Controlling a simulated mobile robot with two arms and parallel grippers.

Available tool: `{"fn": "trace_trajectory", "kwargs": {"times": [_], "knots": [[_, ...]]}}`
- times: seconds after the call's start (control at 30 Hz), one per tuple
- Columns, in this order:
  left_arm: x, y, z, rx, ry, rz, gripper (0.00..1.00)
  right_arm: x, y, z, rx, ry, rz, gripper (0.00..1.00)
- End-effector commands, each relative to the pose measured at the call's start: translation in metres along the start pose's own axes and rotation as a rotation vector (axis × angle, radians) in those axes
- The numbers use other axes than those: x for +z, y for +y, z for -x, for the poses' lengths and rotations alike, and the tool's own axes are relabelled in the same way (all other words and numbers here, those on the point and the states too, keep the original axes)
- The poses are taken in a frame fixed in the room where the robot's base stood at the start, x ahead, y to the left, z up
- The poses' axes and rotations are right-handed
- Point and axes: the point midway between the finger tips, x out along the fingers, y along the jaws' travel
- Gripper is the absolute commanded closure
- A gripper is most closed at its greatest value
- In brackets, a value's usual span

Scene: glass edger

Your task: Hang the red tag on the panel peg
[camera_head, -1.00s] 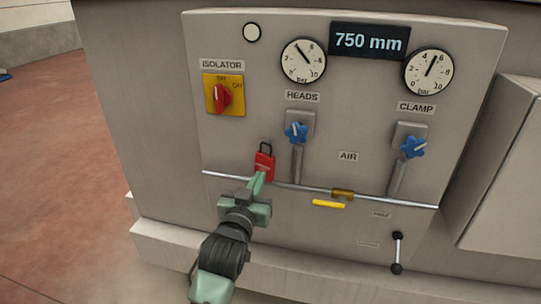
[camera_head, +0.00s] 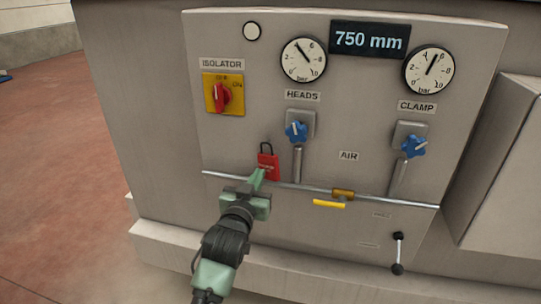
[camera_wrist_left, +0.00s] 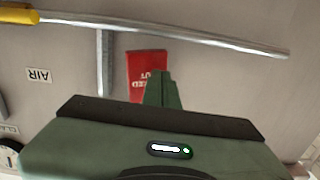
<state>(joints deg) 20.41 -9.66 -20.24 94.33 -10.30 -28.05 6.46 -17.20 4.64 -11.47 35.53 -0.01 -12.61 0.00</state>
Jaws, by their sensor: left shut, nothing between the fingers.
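The red tag (camera_head: 269,160) shows on the panel face in the head view, upright, with a dark loop at its top. It also shows in the wrist view (camera_wrist_left: 147,62), with pale lettering, partly covered by my fingers. I cannot make out a peg; the loop's top is by the bare panel. My left gripper (camera_head: 258,178) is shut and empty, its fingertips just in front of the tag's lower left part. The shut fingers also show in the wrist view (camera_wrist_left: 161,88). I cannot tell whether they touch the tag. My right gripper is out of view.
A thin metal pipe (camera_head: 400,202) crosses the panel just below the tag, with a yellow-handled valve (camera_head: 329,204). The yellow isolator switch (camera_head: 222,95) is above left. Blue knobs (camera_head: 296,132) (camera_head: 413,146) are to the right. Open floor (camera_head: 60,180) lies left.

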Motion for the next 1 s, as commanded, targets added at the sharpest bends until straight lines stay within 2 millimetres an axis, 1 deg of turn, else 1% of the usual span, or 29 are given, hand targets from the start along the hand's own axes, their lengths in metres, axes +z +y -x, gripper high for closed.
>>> {"fn": "trace_trajectory", "kwargs": {"times": [0.03, 0.87, 1.0], "knots": [[-0.017, 0.009, -0.005, 0.007, 0.025, 0.026, 1.0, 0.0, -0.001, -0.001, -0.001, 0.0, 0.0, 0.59], [-0.018, 0.009, -0.03, 0.007, 0.024, 0.026, 1.0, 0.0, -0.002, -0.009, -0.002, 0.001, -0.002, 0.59], [-0.018, 0.009, -0.03, 0.007, 0.024, 0.027, 1.0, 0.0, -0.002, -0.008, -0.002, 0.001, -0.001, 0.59]]}}
